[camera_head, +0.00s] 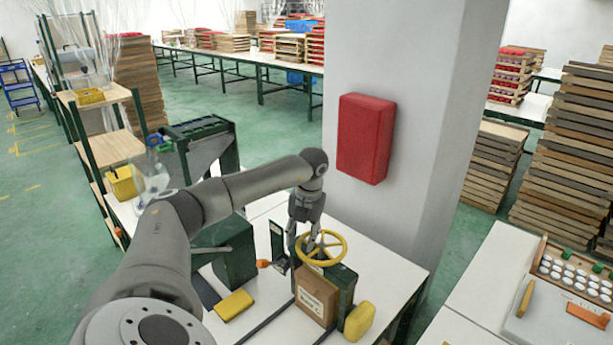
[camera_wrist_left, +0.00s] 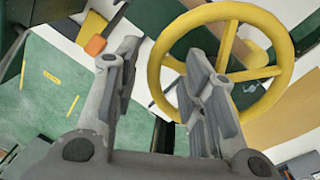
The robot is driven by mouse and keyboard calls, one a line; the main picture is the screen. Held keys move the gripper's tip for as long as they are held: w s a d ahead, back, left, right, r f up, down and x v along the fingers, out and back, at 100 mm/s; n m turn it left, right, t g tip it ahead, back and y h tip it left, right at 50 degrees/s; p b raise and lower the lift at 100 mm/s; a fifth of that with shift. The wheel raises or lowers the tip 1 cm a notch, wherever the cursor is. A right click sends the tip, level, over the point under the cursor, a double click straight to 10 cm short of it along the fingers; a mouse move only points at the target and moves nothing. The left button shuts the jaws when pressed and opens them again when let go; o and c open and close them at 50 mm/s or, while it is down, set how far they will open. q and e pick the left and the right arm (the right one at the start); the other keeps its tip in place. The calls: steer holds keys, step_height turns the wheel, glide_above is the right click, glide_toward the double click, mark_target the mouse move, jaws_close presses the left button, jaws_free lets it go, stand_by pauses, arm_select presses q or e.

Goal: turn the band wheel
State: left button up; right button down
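The yellow band wheel (camera_head: 341,245), a spoked handwheel, sits on top of a dark green machine on the white table in the head view. It also fills the right side of the left wrist view (camera_wrist_left: 283,58), with its rim and spokes showing. My left gripper (camera_head: 303,245) points down at the wheel's left side in the head view. In the left wrist view its two fingers (camera_wrist_left: 163,75) are spread apart. The wheel's left rim shows between them, and the right finger covers part of the wheel. I cannot tell whether the fingers touch it. My right gripper is not in view.
A brown box (camera_head: 316,297) with a label stands against the machine's front. Yellow blocks (camera_head: 234,305) lie nearby on the table. A grey pillar with a red box (camera_head: 365,138) rises behind. A second white table with a paint tray (camera_head: 575,285) is at right.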

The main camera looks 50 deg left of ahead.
mark_target(343, 247)
arm_select(q)
steer(key=m, duration=0.1)
steer(key=w+m, duration=0.1)
steer(key=m, duration=0.1)
steer(key=w+a+m, duration=0.1)
steer(key=m, duration=0.1)
steer(key=shift+w+t, duration=0.1)
steer(key=shift+t, duration=0.2)
